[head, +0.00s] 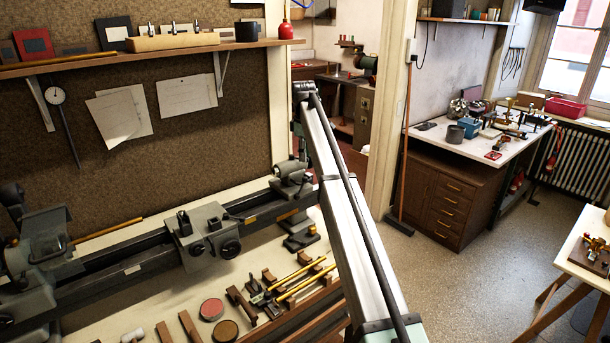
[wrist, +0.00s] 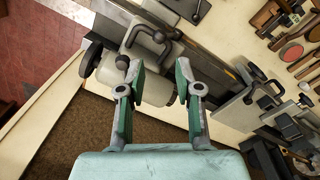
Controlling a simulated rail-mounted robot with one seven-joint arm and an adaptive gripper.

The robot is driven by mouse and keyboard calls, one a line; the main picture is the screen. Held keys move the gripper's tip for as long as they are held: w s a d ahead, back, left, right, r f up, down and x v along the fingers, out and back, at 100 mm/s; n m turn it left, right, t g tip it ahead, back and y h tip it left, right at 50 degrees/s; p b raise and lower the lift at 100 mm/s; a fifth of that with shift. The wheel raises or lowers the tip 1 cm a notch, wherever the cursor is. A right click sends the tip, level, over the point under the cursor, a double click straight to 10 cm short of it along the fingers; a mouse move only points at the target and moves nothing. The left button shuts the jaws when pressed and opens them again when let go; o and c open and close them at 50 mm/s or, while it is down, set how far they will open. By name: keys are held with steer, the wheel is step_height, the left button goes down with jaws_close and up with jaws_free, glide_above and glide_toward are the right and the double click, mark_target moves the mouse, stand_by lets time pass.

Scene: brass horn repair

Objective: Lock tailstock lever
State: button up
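The grey tailstock (head: 292,178) stands at the right end of the lathe bed, partly behind my arm. In the wrist view the pale tailstock body (wrist: 158,88) lies beyond and between my fingers. A dark curved lever (wrist: 150,36) with rounded ends sits on top of it, just past the fingertips. My gripper (wrist: 159,70) is open, with a finger on each side and nothing between the tips. Whether either finger touches the tailstock is unclear. A dark round handwheel (wrist: 91,58) is left of the fingers. In the head view I cannot make out the fingers.
The lathe carriage (head: 207,236) sits further left on the bed; it also shows in the wrist view (wrist: 262,104). Brass rods (head: 305,283), wooden tools and round tins (head: 212,309) lie on the bench in front. A brown board (head: 150,120) rises behind the lathe.

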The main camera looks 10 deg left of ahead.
steer(key=p, duration=0.3)
glide_toward(302, 187)
steer(key=f, duration=0.2)
steer(key=w+f, duration=0.1)
steer(key=d+f, duration=0.1)
steer(key=f, duration=0.1)
steer(key=shift+w+d+f, duration=0.1)
steer(key=shift+w+f, duration=0.25)
steer(key=shift+w, duration=0.05)
jaws_close()
